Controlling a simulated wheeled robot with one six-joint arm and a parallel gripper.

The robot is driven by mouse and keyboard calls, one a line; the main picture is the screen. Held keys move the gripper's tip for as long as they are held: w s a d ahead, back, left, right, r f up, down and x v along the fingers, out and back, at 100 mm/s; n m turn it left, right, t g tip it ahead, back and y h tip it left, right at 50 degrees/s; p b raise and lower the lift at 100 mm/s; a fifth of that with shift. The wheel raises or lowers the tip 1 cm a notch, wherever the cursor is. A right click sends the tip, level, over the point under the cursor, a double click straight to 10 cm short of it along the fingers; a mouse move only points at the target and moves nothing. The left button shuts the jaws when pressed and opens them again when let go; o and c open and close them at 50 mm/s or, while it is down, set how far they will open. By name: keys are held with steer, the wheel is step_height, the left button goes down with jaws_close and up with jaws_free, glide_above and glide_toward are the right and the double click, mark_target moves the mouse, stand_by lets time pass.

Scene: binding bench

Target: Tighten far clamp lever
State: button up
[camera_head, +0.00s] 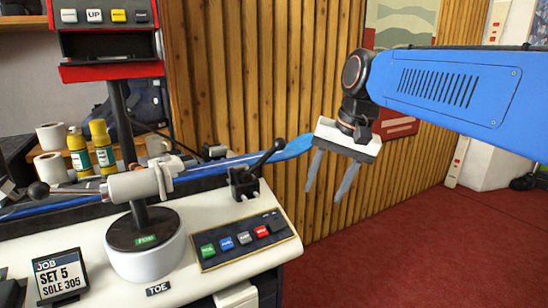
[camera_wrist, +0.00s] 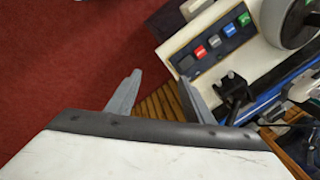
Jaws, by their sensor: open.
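A black clamp block (camera_head: 244,183) stands on the bench's right part. Its lever (camera_head: 264,159) slants up to the right and ends in a dark ball knob. The block also shows in the wrist view (camera_wrist: 233,92), right of the fingers. Another dark ball knob (camera_head: 38,190) is at the bench's left end; I cannot tell which lever is the far one. A blue ski-like strip (camera_head: 290,149) runs behind the block. My gripper (camera_head: 327,194) hangs open and empty to the right of the clamp, apart from it. Its open fingers show in the wrist view (camera_wrist: 159,76).
A button panel (camera_head: 246,241) lies in front of the clamp. A white round post base (camera_head: 145,247) and a job sign (camera_head: 60,278) stand left of it. A slatted wooden wall (camera_head: 240,80) rises behind. The red floor (camera_head: 400,250) on the right is clear.

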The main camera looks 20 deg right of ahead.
mark_target(277, 150)
steer(key=w+r+m+g+y, duration=0.3)
steer(key=w+r+m, duration=0.3)
steer(key=w+r, duration=1.1)
steer(key=x, duration=1.8)
steer(key=shift+w, duration=0.5)
jaws_close()
